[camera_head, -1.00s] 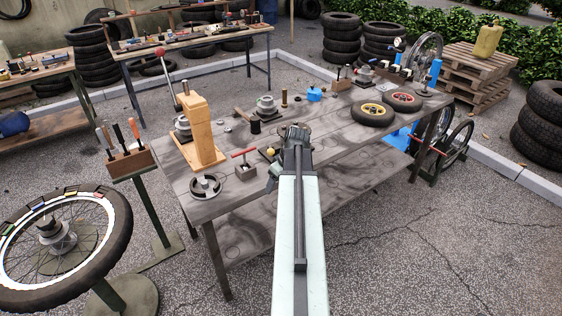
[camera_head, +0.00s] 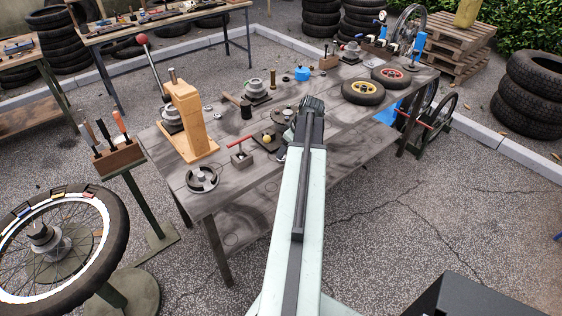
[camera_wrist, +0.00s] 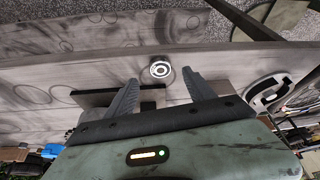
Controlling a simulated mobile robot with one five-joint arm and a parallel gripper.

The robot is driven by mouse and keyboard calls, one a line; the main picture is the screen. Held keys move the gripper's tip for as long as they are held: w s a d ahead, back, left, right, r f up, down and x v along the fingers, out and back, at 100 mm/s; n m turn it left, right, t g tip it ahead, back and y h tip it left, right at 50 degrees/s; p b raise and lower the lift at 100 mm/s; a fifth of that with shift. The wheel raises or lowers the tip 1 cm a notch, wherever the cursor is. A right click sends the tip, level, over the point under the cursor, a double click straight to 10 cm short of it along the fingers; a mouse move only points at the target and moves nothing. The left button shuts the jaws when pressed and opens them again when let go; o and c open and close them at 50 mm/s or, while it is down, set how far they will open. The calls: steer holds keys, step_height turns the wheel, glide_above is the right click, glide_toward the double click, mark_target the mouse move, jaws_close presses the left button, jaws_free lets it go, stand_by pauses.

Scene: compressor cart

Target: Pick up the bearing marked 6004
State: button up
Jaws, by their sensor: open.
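A small round ring-shaped part (camera_wrist: 160,70), pale with a dark centre, lies on the grey workbench in the wrist view. It looks like a bearing, but no number is readable on it. My gripper (camera_wrist: 161,79) is open and empty, its two fingers framing the ring in the picture; I cannot tell the height gap. In the head view my gripper (camera_head: 312,103) is over the middle of the workbench (camera_head: 240,200), hiding what is under it. Other small rings (camera_head: 217,116) lie near the wooden-post press. I cannot tell which part is marked 6004.
Two small wheels (camera_head: 363,92) are on the right. The wooden-post press (camera_head: 187,120) stands at the left.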

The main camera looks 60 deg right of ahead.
mark_target(284, 158)
steer(key=b+x, duration=0.4)
steer(key=x, duration=0.1)
steer(key=shift+s+f+b, duration=0.1)
steer(key=shift+f+b, duration=0.05)
steer(key=shift+b, duration=0.15)
jaws_close()
steer(key=shift+r+p, duration=0.35)
steer(key=shift+r, duration=0.25)
step_height(284, 158, up, 3)
steer(key=p, duration=0.3)
steer(key=s+a+p, duration=0.1)
steer(key=s+a, duration=0.2)
steer(key=s, duration=0.4)
steer(key=s+a+r, duration=0.1)
steer(key=s+a, duration=0.2)
steer(key=s, duration=0.4)
steer(key=shift+s+a+p, duration=0.2)
steer(key=shift+s+p, duration=0.15)
steer(key=shift+s, duration=0.05)
